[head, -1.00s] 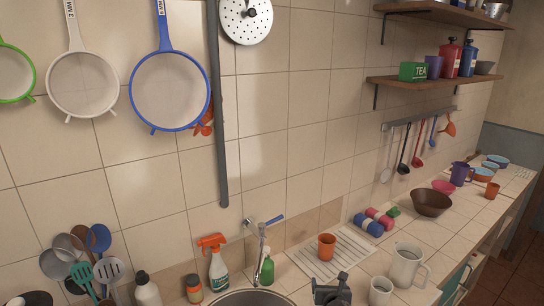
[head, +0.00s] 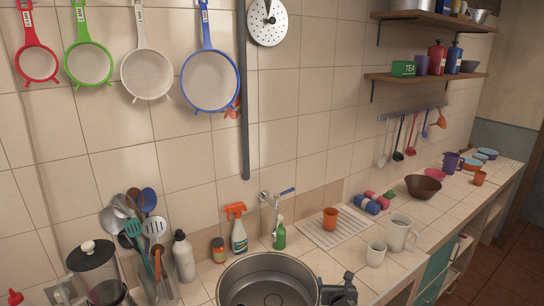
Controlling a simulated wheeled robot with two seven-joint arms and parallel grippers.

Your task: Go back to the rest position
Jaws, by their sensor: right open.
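My right gripper (head: 338,287) shows at the bottom edge of the head view, dark grey, just right of the round metal sink (head: 268,285). Its jaws are open and I see nothing between them. The rest of the right arm is below the picture. My left gripper is not in view. An orange cup (head: 330,219) stands on the ribbed drainboard (head: 347,236) behind the right gripper. A white mug (head: 376,253) and a white pitcher (head: 399,233) stand to its right, apart from it.
The tap (head: 275,210) rises behind the sink. A utensil holder (head: 158,280) and a dark-lidded jar (head: 95,268) are at left. A brown bowl (head: 423,187) sits farther right.

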